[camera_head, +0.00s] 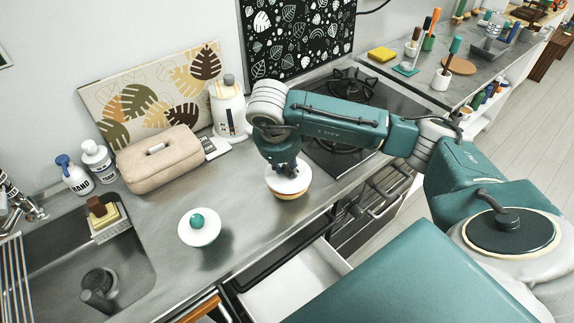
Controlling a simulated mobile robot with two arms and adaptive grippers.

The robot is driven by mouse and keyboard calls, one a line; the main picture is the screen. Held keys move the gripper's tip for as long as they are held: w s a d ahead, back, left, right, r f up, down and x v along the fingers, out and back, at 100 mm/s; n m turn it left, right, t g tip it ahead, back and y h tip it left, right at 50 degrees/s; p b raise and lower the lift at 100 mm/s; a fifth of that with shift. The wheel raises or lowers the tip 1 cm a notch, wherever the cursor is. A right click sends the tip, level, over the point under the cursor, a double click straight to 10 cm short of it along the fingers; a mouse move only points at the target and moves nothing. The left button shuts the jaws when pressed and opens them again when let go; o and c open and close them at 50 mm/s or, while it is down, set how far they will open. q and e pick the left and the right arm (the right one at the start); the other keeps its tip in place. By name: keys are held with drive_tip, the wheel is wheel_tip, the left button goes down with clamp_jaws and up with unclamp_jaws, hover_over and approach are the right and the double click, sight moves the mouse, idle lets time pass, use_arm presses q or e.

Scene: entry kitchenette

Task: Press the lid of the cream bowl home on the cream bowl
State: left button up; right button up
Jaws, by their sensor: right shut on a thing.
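My right gripper (285,160) points down from above, shut on the lid (289,182), a white round disc. Its fingertips and whatever they grip on top of the lid are mostly hidden by the gripper body. My left gripper is not in view.
A white round piece with a teal knob (199,225) stands on the counter to the left. The sink (100,275) lies further left. A beige case (158,160) and a white kettle-like container (229,108) stand behind. An open drawer (295,285) juts out below the counter.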

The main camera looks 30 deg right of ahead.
drive_tip(key=shift+b, duration=0.3)
idle(0.5)
drive_tip(key=shift+f+b, duration=0.75)
drive_tip(key=shift+b, duration=0.05)
drive_tip(key=o, duration=1.2)
drive_tip(key=shift+o, duration=0.2)
drive_tip(key=shift+r, duration=0.3)
drive_tip(key=v, duration=1.1)
drive_tip(key=shift+r, duration=0.25)
drive_tip(key=shift+s, duration=0.1)
